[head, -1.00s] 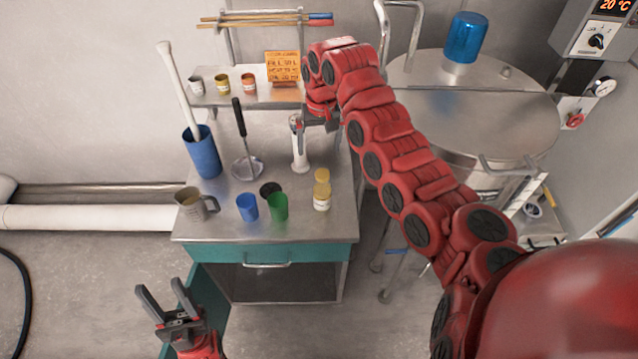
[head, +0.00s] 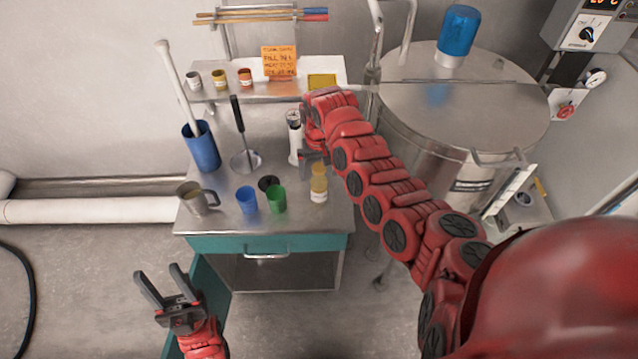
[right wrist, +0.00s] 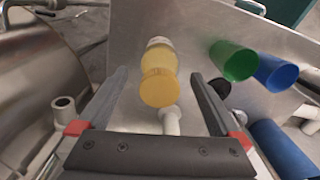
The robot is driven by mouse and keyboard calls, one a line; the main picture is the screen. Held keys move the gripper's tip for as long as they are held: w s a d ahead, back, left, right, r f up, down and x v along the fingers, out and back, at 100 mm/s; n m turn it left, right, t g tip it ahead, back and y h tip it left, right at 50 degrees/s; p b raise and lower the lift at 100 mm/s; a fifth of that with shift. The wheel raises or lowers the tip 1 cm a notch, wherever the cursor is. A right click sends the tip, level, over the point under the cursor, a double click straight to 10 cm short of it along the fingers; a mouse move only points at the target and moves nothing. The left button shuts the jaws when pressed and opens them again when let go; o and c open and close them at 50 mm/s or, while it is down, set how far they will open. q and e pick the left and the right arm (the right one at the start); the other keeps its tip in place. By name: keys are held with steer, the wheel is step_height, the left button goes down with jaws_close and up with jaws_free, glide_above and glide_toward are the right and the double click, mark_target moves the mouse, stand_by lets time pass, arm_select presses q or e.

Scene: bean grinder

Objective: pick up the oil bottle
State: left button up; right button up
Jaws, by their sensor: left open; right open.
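The oil bottle, a yellow bottle with a white label (head: 319,183), stands at the right front of the metal table (head: 222,226). My right gripper (head: 312,160) is open and empty just behind it. In the right wrist view the bottle (right wrist: 159,85) shows between and beyond the open fingers, apart from them. My left gripper (head: 166,288) is open and empty, low in front of the table at the left.
A green cup (head: 276,199) and a blue cup (head: 247,199) stand left of the bottle. A white and steel grinder (head: 294,138) stands behind it. A metal mug (head: 197,198) is at the front left. A large steel vat (head: 455,110) stands to the right.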

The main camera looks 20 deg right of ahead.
steer(key=shift+f+p, duration=0.5)
steer(key=shift+p, duration=0.05)
step_height(320, 180, down, 3)
steer(key=shift+s+f+p, duration=0.1)
steer(key=shift+f+p, duration=0.05)
steer(key=shift+p, duration=0.15)
steer(key=shift+f, duration=0.5)
jaws_close()
